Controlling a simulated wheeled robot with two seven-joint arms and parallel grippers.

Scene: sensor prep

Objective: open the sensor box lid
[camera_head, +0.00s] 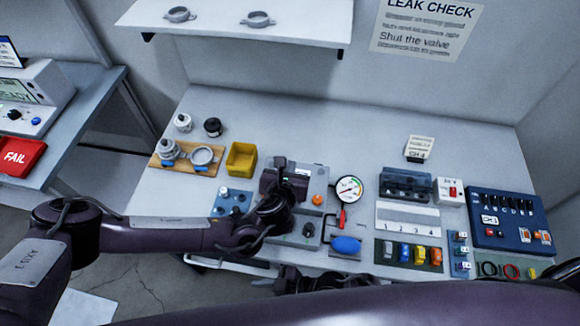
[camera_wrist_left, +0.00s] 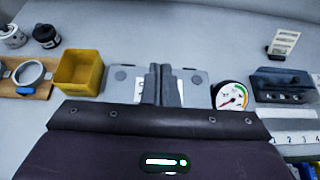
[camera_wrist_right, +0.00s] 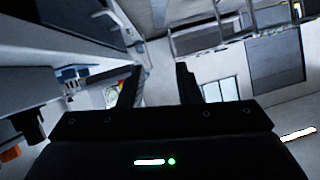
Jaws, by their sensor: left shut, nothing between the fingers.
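The sensor box appears to be the dark case with a smoky see-through lid (camera_head: 405,184) on the right half of the bench. Its lid looks down over the case, though I cannot tell for sure. It also shows at the right edge of the left wrist view (camera_wrist_left: 283,85). My right gripper (camera_wrist_right: 159,68) is open and empty, low beside the bench, away from the box.
A round gauge (camera_head: 350,189) and a red-handled valve (camera_head: 342,219) stand between my left gripper and the box. A yellow bin (camera_head: 241,158) is at left.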

